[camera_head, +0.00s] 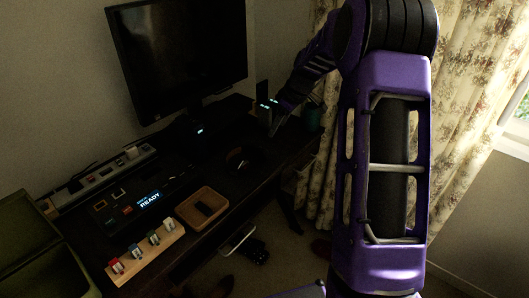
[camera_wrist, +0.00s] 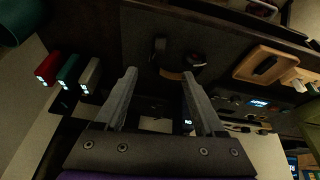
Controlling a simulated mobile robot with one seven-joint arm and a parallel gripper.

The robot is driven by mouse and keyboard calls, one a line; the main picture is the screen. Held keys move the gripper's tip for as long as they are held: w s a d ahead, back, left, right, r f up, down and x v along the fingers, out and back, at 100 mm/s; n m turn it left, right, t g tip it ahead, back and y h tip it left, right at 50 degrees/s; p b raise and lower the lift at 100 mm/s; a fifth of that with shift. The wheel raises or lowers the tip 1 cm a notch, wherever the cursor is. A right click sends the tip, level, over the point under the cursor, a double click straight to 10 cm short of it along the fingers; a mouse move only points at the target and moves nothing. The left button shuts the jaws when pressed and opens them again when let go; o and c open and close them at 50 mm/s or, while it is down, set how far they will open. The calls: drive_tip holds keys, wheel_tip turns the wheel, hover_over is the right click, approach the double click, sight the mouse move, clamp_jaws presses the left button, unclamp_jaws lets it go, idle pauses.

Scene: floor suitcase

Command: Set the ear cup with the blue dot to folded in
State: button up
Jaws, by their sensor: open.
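A dark pair of headphones (camera_head: 238,158) lies on the black desk, right of the monitor's foot. In the wrist view its ear cups show as a dark left cup (camera_wrist: 160,46) and a right cup (camera_wrist: 195,59) with a small reddish mark, with a brownish band part (camera_wrist: 172,75) below. I cannot make out a blue dot, and the cups' fold state is too dark to tell. My gripper (camera_wrist: 158,76) is open and empty, its two fingers apart, with the headphones beyond the fingertips. In the head view my gripper (camera_head: 279,122) is small and dark above the desk's right part.
A monitor (camera_head: 180,55) stands at the back. A wooden tray (camera_head: 222,207) holds a dark item. A control box reading READY (camera_head: 150,200) and a wooden switch board (camera_head: 150,252) are left. Red (camera_wrist: 47,69), teal (camera_wrist: 68,70) and grey (camera_wrist: 90,74) blocks show left in the wrist view.

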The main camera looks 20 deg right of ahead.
sight(265, 151)
drive_tip(key=b+x, duration=0.1)
drive_tip(key=x, duration=1.5)
drive_tip(key=shift+d, duration=0.1)
clamp_jaws()
